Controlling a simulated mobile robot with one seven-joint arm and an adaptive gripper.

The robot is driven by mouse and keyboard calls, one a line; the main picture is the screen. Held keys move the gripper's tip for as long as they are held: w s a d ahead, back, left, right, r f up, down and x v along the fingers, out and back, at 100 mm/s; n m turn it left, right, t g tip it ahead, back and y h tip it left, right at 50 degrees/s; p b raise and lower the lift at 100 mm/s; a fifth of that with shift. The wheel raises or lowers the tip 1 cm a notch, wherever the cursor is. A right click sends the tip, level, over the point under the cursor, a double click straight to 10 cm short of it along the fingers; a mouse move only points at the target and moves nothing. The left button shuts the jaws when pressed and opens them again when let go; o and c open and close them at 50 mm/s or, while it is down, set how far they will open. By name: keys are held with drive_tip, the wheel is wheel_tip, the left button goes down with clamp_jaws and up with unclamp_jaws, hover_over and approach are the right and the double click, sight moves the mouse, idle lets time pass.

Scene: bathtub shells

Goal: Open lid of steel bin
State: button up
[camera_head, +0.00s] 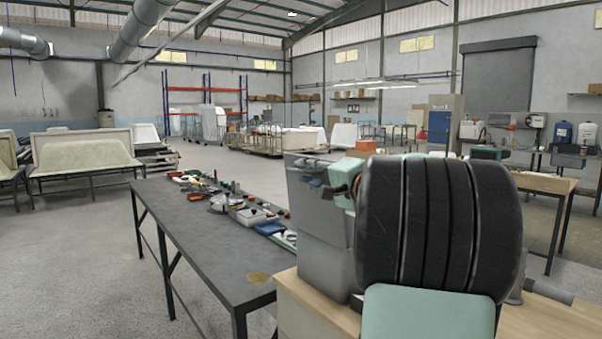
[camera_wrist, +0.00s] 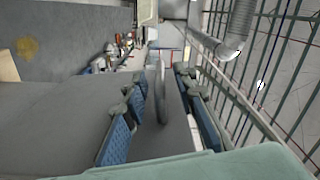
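The steel bin (camera_head: 325,255) is a tall grey box in the head view, partly hidden behind my arm. Its smooth grey surface (camera_wrist: 55,125) fills the lower left of the wrist view. My gripper (camera_wrist: 157,88) shows there with two blue-padded fingers spread apart. A thin grey upright piece (camera_wrist: 161,92), perhaps a handle or edge of the bin's lid, stands between the fingers with gaps on both sides. I cannot tell whether the lid is raised. In the head view my arm hides most of the gripper.
A dark workbench (camera_head: 200,220) with tools and small trays (camera_head: 245,213) stands left of the bin. A wooden surface (camera_head: 305,303) lies around the bin's base. Another wooden table (camera_head: 545,183) is at the right. Open concrete floor (camera_head: 90,265) lies to the left.

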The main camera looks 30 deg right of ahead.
drive_tip(key=s, duration=0.9)
drive_tip(key=shift+s+d, duration=0.25)
drive_tip(key=shift+d, duration=0.1)
